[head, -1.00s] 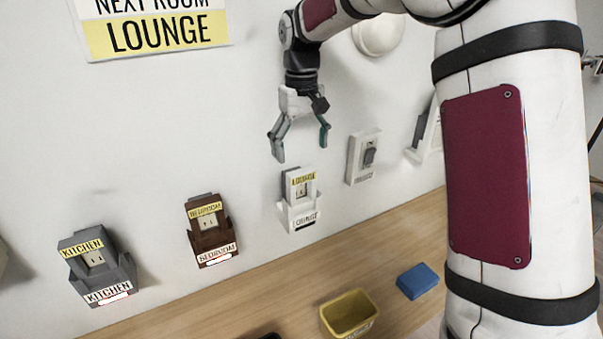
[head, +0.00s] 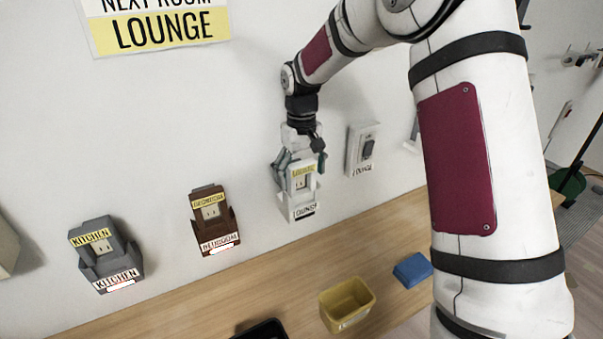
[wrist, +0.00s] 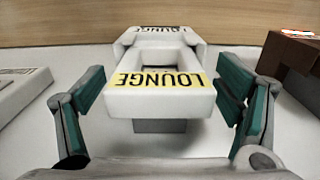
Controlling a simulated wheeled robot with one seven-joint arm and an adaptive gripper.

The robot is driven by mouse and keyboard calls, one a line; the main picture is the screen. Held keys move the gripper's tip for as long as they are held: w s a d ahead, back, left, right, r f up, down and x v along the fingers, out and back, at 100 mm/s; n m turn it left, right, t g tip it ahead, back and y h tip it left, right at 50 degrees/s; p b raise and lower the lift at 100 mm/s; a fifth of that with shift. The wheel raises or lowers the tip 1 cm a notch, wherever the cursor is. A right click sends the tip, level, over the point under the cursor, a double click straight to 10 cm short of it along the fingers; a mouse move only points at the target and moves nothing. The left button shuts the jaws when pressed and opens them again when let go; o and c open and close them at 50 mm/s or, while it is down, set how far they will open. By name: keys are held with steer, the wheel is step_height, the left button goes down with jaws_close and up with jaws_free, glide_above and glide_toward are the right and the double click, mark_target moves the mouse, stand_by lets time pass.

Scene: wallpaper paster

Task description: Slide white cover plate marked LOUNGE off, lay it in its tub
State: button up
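The white cover plate (head: 313,179) has a yellow LOUNGE label and an opening in its middle. It sits in a white wall holder (head: 301,211) that also reads LOUNGE. In the wrist view the cover plate (wrist: 160,102) is between my fingers, its label upside down. My gripper (head: 300,163) is open and straddles the plate's upper part from above. The right finger is very close to the plate; a gap shows on the left. Contact cannot be told. A yellow tub (head: 347,303) stands on the wooden surface below; its label is not readable.
A brown cover (head: 209,210) and a grey KITCHEN cover (head: 92,240) are in holders to the left.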

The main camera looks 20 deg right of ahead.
mark_target(302, 163)
steer(key=c, duration=1.3)
steer(key=shift+r+p, duration=0.3)
steer(key=shift+r, duration=2.5)
steer(key=shift+r, duration=0.15)
steer(key=shift+r, duration=1.85)
steer(key=shift+s, duration=0.1)
